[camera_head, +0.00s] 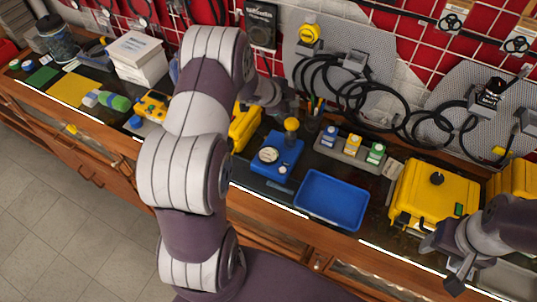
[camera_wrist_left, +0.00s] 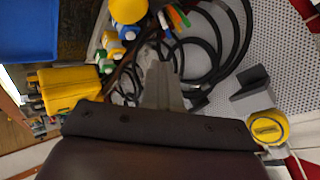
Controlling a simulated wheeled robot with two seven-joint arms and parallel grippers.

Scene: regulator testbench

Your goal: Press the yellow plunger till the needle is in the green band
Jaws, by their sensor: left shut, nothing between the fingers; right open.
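The blue regulator block (camera_head: 283,165) stands on the bench with a round white gauge (camera_head: 268,155) and an upright yellow plunger (camera_head: 291,125). The needle and green band are too small to read. My left gripper (camera_head: 288,106) is shut and empty, just above and behind the plunger and apart from it in the head view. In the left wrist view its closed fingers (camera_wrist_left: 162,85) point past a yellow round top (camera_wrist_left: 128,10), which looks like the plunger. My right gripper (camera_head: 454,270) is open and empty at the lower right, in front of the yellow case.
A blue tray (camera_head: 331,200) lies right of the regulator. The yellow case (camera_head: 430,192) is further right. Black hoses (camera_head: 350,98) hang on the wall behind. My left arm hides part of the bench.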

